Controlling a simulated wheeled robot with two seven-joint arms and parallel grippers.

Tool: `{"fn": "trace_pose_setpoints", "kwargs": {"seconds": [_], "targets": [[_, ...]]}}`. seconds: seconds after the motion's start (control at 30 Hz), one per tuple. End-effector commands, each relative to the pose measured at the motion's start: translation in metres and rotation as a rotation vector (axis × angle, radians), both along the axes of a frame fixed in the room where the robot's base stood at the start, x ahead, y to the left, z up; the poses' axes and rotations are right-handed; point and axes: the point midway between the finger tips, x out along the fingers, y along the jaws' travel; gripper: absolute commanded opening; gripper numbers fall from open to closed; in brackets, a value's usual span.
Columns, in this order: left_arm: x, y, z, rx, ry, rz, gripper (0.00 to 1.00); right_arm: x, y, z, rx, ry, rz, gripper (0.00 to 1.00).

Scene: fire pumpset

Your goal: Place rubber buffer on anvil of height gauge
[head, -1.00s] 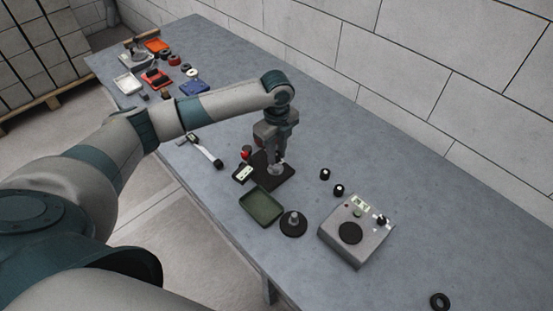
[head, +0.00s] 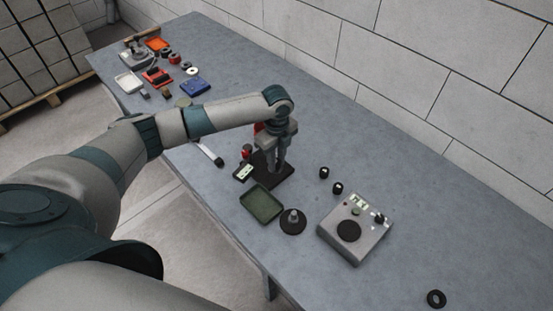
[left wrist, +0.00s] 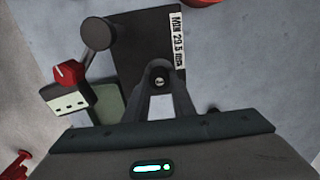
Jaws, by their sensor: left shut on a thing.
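The height gauge has a dark base plate (head: 272,180), a small display box (head: 243,172) and a red knob (head: 246,150). In the left wrist view its dark plate (left wrist: 145,30) carries a label reading "MIN 29.5 mm", with a grey round-ended part (left wrist: 97,33) beside it. My left gripper (head: 280,170) points down over this plate. It is shut on a small dark round piece with a metal centre, apparently the rubber buffer (left wrist: 158,77). I cannot tell whether the piece touches the plate. My right gripper is not in view.
A green tray (head: 262,204) and a dark disc with a grey stud (head: 293,222) stand in front of the gauge. Two small black cylinders (head: 325,173) and a grey box with a display (head: 355,230) are to the right. A black ring (head: 436,299) lies at lower right.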

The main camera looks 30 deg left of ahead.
Motion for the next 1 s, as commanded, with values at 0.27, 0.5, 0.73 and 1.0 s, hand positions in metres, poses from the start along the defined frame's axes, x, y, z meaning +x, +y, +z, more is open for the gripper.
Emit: {"fn": "trace_pose_setpoints", "kwargs": {"seconds": [0.27,0.5,0.73,1.0], "targets": [[0.000,0.000,-0.002,0.000,0.000,0.000,0.42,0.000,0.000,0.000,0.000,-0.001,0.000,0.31],[0.000,0.000,-0.002,0.000,0.000,0.000,0.42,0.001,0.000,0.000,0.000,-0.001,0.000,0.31],[0.001,0.000,0.008,-0.001,-0.003,0.000,0.42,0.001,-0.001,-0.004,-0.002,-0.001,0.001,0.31],[0.001,0.000,0.046,-0.001,-0.005,-0.001,0.42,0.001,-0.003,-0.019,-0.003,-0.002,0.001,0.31]]}}
